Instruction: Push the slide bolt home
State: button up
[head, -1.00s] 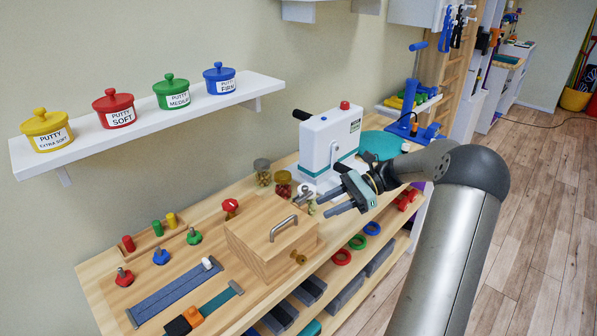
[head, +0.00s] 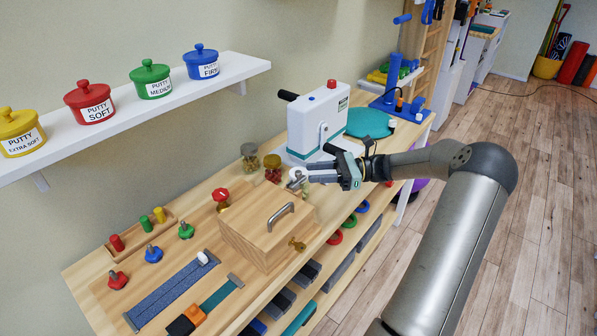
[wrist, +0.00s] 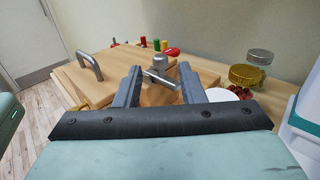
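A grey metal fitting that looks like the slide bolt (wrist: 161,78) shows in the wrist view as a short bar beside a rounded upright knob, by the wooden box. In the head view its pale metal end (head: 297,174) shows just left of my fingertips, partly hidden. My gripper (head: 308,172) is by the box's far right corner, below the white machine. In the wrist view my gripper (wrist: 160,72) has its two fingers apart, with the bar in the gap between them. I cannot tell whether either finger touches it.
The wooden box (head: 250,228) with a metal handle (head: 281,215) stands left of my gripper. Glass jars (head: 249,157) and the white machine (head: 318,124) stand close behind it. A red knob (head: 221,195) and blue strap (head: 172,291) lie left.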

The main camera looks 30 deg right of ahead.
aim_at(298, 172)
jog(key=x, duration=0.5)
jog(key=shift+a, duration=0.15)
grip_shut()
jog(key=shift+p, duration=0.3)
